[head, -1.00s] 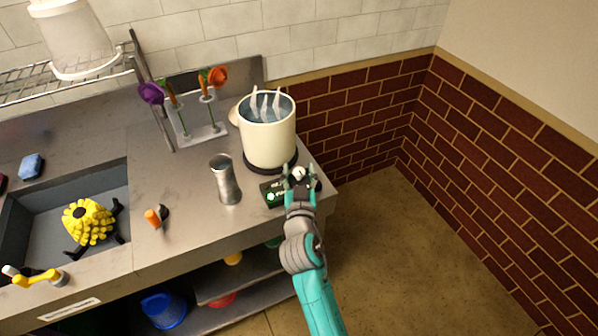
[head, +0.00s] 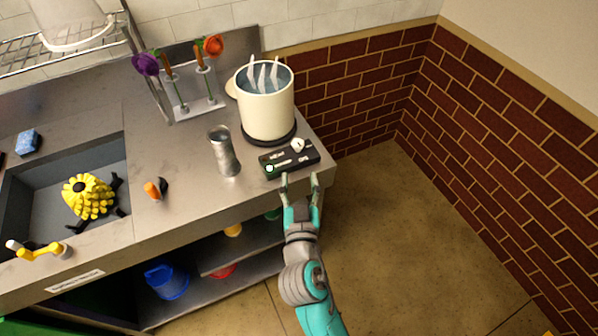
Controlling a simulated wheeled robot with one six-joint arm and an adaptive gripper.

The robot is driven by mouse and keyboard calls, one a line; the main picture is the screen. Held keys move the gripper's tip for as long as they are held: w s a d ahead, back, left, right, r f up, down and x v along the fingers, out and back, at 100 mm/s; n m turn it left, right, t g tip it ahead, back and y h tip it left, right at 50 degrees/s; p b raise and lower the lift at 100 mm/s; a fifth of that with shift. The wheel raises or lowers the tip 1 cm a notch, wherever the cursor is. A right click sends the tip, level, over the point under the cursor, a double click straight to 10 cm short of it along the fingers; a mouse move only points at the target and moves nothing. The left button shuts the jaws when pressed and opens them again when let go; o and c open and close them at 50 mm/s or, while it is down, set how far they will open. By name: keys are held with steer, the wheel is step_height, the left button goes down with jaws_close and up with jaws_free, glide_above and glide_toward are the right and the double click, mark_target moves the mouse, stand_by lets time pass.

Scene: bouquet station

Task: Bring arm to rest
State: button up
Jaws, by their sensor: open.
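My gripper (head: 301,184) is open and empty, with its two fingers apart. It hangs just in front of the counter's (head: 200,205) front edge near the right end, over the floor side. Beyond its fingertips lies a black control panel (head: 289,160) with a white knob (head: 298,145) and a green-white dot. The gripper looks apart from the panel. My teal and grey arm reaches up from the bottom of the head view.
A cream steaming pot (head: 266,112) stands behind the panel, with a metal vase (head: 223,152) left of it. A rack (head: 190,108) holds flowers. A sink (head: 50,185) contains a yellow spiky object (head: 89,196). The floor (head: 400,240) at right is clear.

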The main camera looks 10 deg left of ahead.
stand_by(0.5)
steer(key=s+d+f+n+g, duration=0.1)
steer(key=s+d+f, duration=0.4)
steer(key=s+d, duration=0.3)
steer(key=s+d+f+g, duration=0.1)
steer(key=s+d+f, duration=0.5)
steer(key=s+d, duration=0.15)
steer(key=s+d+r+m+h, duration=0.1)
steer(key=s+d+r, duration=0.1)
steer(key=s, duration=0.5)
steer(key=s+d+r+m+h, duration=0.1)
steer(key=s+d, duration=0.3)
steer(key=s, duration=0.4)
steer(key=s+d+r+m+h, duration=0.1)
steer(key=s+d+r, duration=0.2)
steer(key=s, duration=0.5)
steer(key=shift+d+r+g, duration=0.15)
steer(key=shift+r+g, duration=0.1)
steer(key=shift+g, duration=0.15)
